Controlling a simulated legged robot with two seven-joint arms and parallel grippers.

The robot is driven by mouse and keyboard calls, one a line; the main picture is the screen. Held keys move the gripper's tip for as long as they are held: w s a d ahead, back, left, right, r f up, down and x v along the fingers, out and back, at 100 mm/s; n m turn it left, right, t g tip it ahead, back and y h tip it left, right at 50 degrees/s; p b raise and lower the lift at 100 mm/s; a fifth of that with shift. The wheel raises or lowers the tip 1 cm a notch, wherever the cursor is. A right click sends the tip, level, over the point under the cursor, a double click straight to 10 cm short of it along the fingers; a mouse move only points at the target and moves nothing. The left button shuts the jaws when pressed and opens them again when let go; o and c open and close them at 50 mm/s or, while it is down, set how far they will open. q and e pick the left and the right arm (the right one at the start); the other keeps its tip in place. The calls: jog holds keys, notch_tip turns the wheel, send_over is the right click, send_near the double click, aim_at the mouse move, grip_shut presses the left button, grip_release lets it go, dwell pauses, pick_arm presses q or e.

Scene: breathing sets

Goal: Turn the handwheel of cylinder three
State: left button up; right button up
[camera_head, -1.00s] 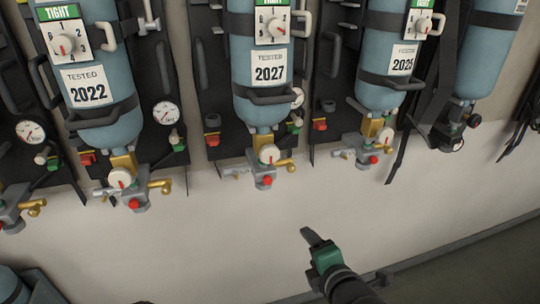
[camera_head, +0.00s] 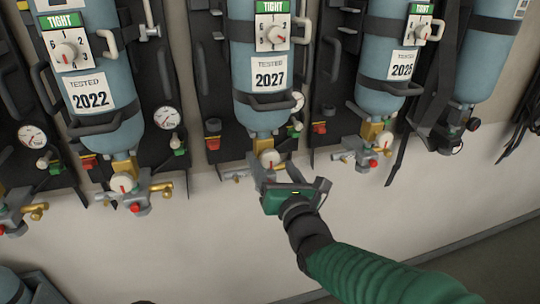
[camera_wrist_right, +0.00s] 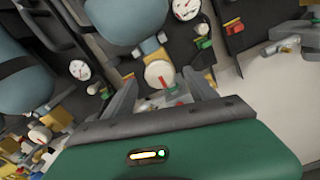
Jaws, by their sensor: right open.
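A blue cylinder (camera_head: 258,107) labelled TESTED 2027 hangs in the middle of the head view. No cylinder number is legible. Its white round handwheel (camera_head: 270,159) sits below it on a brass valve. My right gripper (camera_head: 275,174) is just below this handwheel and partly hides the valve body. In the right wrist view the handwheel (camera_wrist_right: 158,73) lies ahead of the open fingers (camera_wrist_right: 161,93), a little nearer the far side of the gap. I cannot tell whether they touch it. My left gripper is not in view.
Cylinders labelled 2022 (camera_head: 90,80) and 2025 (camera_head: 388,60) hang on either side, with their own handwheels (camera_head: 122,183) and brass fittings. A pressure gauge (camera_head: 167,118) is to the left. The pale wall (camera_head: 180,250) below the row is bare.

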aim_at(271, 161)
jog(key=x, duration=0.4)
jog(key=shift+w+a+p, duration=0.1)
jog(key=shift+w+p, duration=0.05)
jog(key=shift+p, duration=0.15)
jog(key=c, duration=1.4)
